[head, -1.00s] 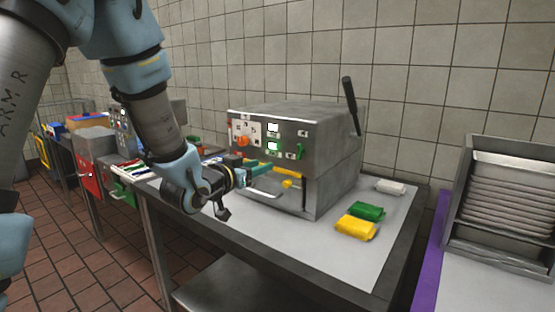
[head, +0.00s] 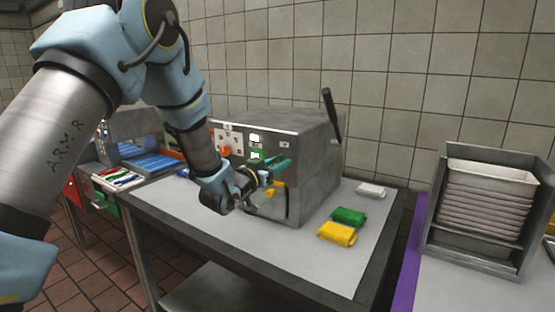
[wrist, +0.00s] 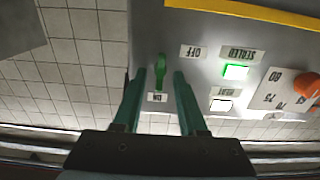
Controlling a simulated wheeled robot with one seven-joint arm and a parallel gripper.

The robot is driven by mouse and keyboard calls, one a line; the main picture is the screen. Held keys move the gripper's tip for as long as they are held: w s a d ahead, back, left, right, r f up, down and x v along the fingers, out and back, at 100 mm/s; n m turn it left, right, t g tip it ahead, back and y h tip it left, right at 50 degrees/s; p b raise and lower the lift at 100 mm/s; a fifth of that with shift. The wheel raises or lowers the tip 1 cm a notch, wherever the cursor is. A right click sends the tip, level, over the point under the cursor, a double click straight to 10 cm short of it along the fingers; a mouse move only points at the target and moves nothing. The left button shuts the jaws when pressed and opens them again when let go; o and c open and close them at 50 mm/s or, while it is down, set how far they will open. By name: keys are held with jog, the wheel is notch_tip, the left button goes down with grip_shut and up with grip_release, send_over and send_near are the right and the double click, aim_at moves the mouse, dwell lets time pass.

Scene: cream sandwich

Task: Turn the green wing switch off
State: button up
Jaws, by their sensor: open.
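The green wing switch (wrist: 160,72) is on the grey front panel of the machine (head: 312,140). In the wrist view its narrow end points to the label that reads ON; a label that reads OFF (wrist: 192,52) is off to one side. My gripper (wrist: 159,76) is open, with one teal finger on each side of the switch. I cannot tell whether either finger touches it. In the head view my gripper (head: 281,164) is at the panel's right part and hides the switch there.
A lit green lamp (wrist: 235,72) and an orange knob (wrist: 305,84) are on the same panel. A black lever (head: 332,113) rises from the machine's side. Yellow (head: 337,233), green (head: 348,215) and white (head: 371,190) packets lie right of it. A tray rack (head: 430,238) stands farther right.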

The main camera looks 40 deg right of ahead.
jog(key=shift+d, duration=0.15)
jog(key=shift+c, duration=0.3)
grip_shut()
